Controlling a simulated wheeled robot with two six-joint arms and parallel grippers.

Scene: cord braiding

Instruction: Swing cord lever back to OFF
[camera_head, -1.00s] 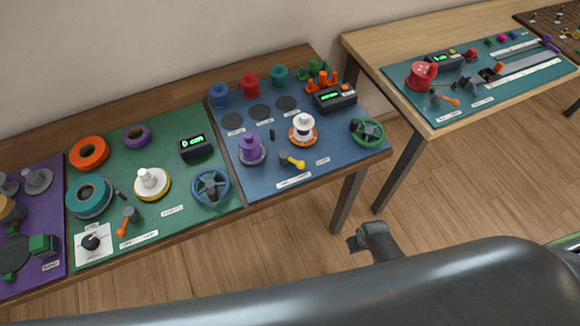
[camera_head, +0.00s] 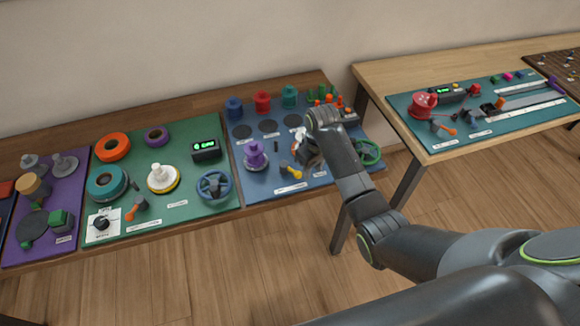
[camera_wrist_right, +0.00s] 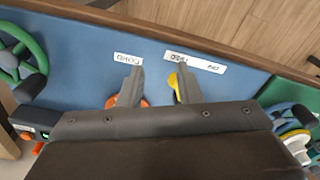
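The cord lever (camera_head: 291,172), a yellow handle on a dark pivot, lies on the blue panel (camera_head: 262,184). In the right wrist view its yellow handle (camera_wrist_right: 173,82) shows just inside the picture-right finger; whether they touch I cannot tell. Its pivot is hidden there behind the gripper body. My right gripper (camera_head: 306,152) is over the front of the blue panel, beside the lever, partly hidden by its own wrist. In the wrist view the right gripper (camera_wrist_right: 157,78) has its fingers apart, with nothing held between them. My left gripper is out of view.
An orange-based spool (camera_wrist_right: 145,102) is under the gripper. A purple spool (camera_head: 254,156) stands left of the lever and a green handwheel (camera_head: 367,152) to its right. The green panel (camera_head: 190,150) adjoins on the left. The floor in front of the table is clear.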

